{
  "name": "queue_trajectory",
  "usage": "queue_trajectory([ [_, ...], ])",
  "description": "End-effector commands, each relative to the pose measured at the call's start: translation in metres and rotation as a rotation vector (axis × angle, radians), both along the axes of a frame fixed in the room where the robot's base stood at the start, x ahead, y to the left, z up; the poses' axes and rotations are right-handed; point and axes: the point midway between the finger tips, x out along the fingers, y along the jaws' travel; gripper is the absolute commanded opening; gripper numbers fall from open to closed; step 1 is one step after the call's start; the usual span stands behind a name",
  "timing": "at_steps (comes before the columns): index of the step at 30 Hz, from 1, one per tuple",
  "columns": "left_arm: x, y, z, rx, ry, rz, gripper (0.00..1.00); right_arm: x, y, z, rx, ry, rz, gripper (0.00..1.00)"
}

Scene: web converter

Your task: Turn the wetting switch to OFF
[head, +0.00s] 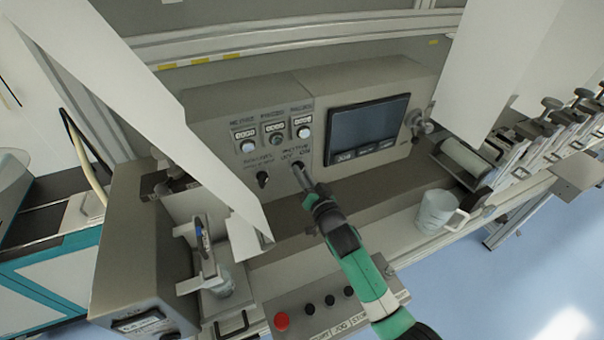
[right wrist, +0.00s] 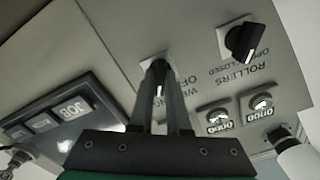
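The wetting switch is a small black knob with a white pointer mark on the grey control panel (head: 235,110). In the right wrist view the wetting switch (right wrist: 159,76) sits between the two fingertips, its pointer mark visible in the gap. My right gripper (head: 303,178) reaches up to the panel from below right, and its narrowly spaced fingers (right wrist: 160,82) appear shut on the knob. The fingers partly hide the wetting label and most of the knob. My left gripper is not in view.
The black rollers switch (head: 262,179) is just left of the wetting switch. Several counters with buttons sit above it, and a dark screen (head: 367,132) is to the right. A white mug (head: 434,211) stands on the ledge. A red button (head: 282,321) is on the lower box.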

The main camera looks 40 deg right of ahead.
Motion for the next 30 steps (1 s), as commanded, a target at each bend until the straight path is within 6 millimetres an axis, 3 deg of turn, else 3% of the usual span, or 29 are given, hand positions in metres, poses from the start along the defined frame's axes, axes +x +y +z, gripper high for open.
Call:
queue_trajectory([
  [17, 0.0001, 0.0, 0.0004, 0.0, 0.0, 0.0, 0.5, -0.0001, 0.0002, 0.0, -0.028, 0.01, 0.0, 0.0],
  [30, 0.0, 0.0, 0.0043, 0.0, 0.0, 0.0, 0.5, -0.0002, 0.0002, 0.0005, -0.289, 0.102, 0.0, 0.0],
])
